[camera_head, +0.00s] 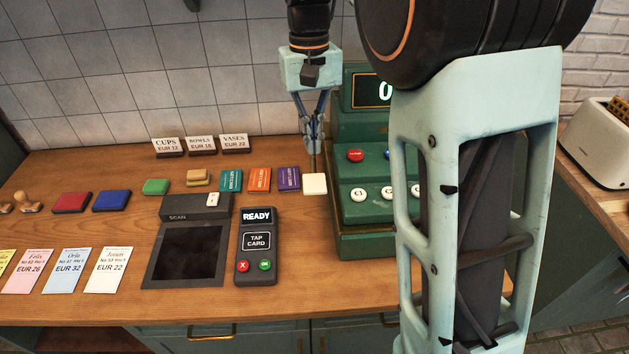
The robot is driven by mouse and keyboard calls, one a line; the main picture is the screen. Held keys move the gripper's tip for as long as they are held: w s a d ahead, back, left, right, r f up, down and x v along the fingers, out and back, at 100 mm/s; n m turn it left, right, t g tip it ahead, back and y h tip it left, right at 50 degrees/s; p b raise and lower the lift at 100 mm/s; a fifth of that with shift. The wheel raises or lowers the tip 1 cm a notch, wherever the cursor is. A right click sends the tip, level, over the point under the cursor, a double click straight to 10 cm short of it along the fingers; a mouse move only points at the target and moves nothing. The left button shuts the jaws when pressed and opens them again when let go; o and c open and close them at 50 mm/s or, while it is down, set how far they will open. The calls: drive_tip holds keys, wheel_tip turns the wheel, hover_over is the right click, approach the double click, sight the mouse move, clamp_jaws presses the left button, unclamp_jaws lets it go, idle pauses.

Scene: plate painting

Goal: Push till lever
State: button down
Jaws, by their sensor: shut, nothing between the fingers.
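The green till (350,215) stands on the right part of the wooden counter. Its display shows a 0, and my arm hides much of its right side. My gripper (313,148) is shut and empty, pointing down beside the till's left side. A thin dark upright piece shows just below the fingertips; I cannot tell whether it is part of the lever or of my gripper. A white block (315,184) is directly below it in the picture, near the till's left side. No lever can be made out clearly.
The card reader (256,268) reads READY, left of the till, next to the dark scan pad (186,255). Coloured blocks, price signs (201,146) and paper tickets (108,270) lie further left. A toaster (600,145) stands at far right. Bare counter shows before the till's left front.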

sight(314, 182)
drive_tip(key=f+b, duration=0.7)
drive_tip(key=shift+s+d, duration=0.1)
drive_tip(key=shift+s, duration=0.25)
